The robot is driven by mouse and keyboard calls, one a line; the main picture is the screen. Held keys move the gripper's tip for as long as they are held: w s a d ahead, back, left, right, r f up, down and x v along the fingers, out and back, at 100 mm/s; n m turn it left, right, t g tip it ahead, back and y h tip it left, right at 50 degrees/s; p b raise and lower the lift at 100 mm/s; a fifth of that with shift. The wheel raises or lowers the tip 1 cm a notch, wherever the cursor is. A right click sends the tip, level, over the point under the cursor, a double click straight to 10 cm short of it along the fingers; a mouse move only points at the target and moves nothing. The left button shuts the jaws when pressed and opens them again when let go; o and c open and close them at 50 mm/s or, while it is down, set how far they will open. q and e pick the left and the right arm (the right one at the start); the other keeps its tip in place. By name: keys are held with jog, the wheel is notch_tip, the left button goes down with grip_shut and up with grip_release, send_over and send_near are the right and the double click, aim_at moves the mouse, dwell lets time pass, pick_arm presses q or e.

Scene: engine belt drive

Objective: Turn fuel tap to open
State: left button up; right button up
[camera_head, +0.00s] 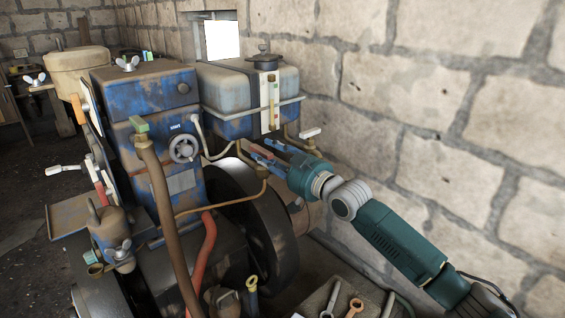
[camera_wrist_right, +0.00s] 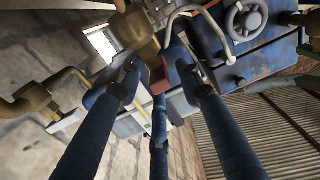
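My right gripper (camera_head: 268,153) reaches in from the right, just below the blue and grey fuel tank (camera_head: 285,95). In the right wrist view its three blue fingers (camera_wrist_right: 158,78) are spread apart. A small red piece (camera_wrist_right: 158,82) shows between the fingertips; it may be the tap handle, but I cannot tell whether they touch it. A brass fitting (camera_wrist_right: 132,30) is just beyond the fingertips. Another brass fitting (camera_head: 292,138) under the tank has a white-tipped lever (camera_head: 310,133). I cannot tell for sure which is the fuel tap. My left gripper is not in view.
The blue engine block (camera_head: 150,90) with a small handwheel (camera_head: 183,148) stands left of the gripper. A large dark flywheel (camera_head: 262,225) is below it. A brass pipe (camera_head: 220,203) runs past the fingers. The stone wall (camera_head: 440,110) is close on the right.

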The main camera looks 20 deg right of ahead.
jog(key=v, duration=0.8)
